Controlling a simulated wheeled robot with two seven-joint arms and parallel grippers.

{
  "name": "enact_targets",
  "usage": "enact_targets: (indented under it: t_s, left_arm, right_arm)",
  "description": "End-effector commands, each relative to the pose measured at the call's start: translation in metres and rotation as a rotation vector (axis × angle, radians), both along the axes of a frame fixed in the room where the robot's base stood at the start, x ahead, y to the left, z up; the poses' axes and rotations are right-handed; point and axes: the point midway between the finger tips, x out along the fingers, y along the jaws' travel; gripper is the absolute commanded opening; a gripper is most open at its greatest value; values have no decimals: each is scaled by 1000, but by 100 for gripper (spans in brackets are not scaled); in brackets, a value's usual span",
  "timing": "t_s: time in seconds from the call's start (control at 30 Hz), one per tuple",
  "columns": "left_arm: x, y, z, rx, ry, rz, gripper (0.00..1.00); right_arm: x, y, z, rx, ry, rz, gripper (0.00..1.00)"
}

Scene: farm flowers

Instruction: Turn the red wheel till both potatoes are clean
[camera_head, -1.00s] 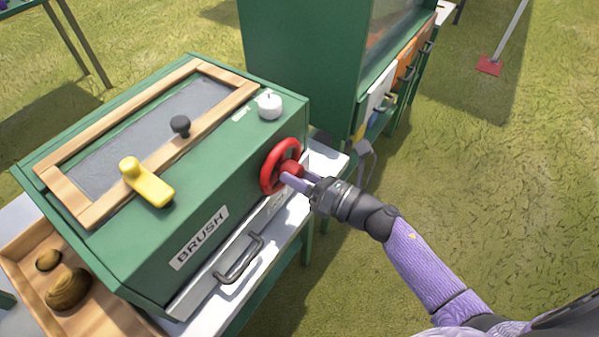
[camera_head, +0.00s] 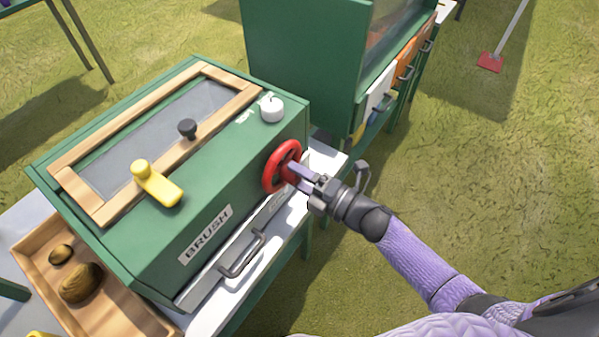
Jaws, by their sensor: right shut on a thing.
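The red wheel (camera_head: 270,178) is on the right part of the front face of the green box labelled BRUSH (camera_head: 150,235). My right gripper (camera_head: 296,172) reaches in from the right and is shut on the wheel near its hub. Two brown potatoes lie in the wooden tray (camera_head: 120,312) at the lower left: a smaller one (camera_head: 61,254) and a larger striped one (camera_head: 82,283). Both look brown; I cannot tell how clean they are. My left gripper is not in view.
The box top has a wood-framed grey window, a yellow lever (camera_head: 157,185), a black knob (camera_head: 187,128) and a white dial (camera_head: 271,109). A drawer handle (camera_head: 243,254) is below the label. A green cabinet (camera_head: 300,55) stands behind.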

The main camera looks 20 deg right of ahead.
Motion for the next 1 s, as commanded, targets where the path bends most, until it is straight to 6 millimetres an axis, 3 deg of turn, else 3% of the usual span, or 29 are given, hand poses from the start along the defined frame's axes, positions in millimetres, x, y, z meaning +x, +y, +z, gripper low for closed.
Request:
enact_targets:
  t_s: [1.0]
  left_arm:
    - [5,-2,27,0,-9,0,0]
  right_arm:
    - [0,-1,2,690,540,-2,1]
